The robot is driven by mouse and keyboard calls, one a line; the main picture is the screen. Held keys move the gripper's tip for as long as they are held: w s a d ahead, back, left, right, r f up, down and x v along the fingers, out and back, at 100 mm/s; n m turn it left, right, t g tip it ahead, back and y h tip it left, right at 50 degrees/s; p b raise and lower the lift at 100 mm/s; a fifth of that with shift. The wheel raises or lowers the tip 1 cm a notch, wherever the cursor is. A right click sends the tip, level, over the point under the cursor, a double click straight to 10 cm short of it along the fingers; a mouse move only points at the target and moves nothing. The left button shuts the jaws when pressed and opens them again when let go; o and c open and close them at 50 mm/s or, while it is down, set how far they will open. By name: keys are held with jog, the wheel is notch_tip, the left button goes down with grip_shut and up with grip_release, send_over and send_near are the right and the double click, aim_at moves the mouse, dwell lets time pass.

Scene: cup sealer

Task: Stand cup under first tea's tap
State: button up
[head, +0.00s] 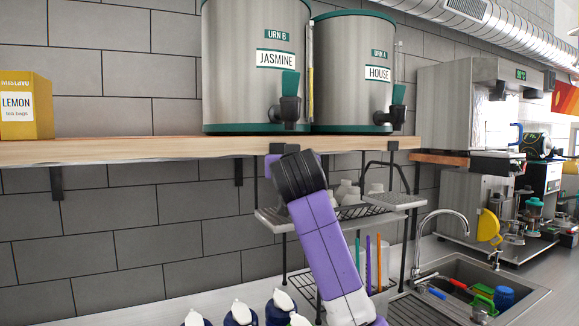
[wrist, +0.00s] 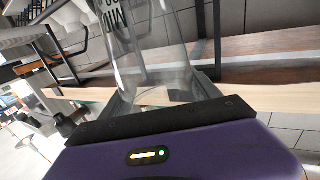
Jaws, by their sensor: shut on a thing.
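A clear cup (wrist: 150,50) with dark print stands between the fingers of my gripper (wrist: 158,95) in the wrist view. The gripper is shut on it. In the head view my purple arm reaches up to just below the shelf edge, and its wrist hides the cup and most of the gripper. Urn B, labelled JASMINE (head: 256,85), stands on the shelf with its black tap (head: 288,110) and green handle at the front. Urn A, labelled HOUSE (head: 352,90), stands to its right with its own tap (head: 390,117).
The wooden shelf (head: 130,150) runs along the tiled wall, with a yellow LEMON box (head: 27,108) at left. A wire rack (head: 365,212) hangs below it. Several white-capped bottles (head: 279,306) stand at the bottom. A sink (head: 478,282) and steel machine (head: 455,105) are at right.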

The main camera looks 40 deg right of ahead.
jog(key=shift+w+d+f+b, duration=0.15)
jog(key=shift+f+b, duration=0.45)
jog(key=shift+f, duration=0.15)
jog(key=shift+f, duration=0.2)
jog(key=o, duration=1.3)
jog(key=shift+r, duration=0.2)
jog(key=b+v, duration=0.3)
jog(key=v, duration=0.9)
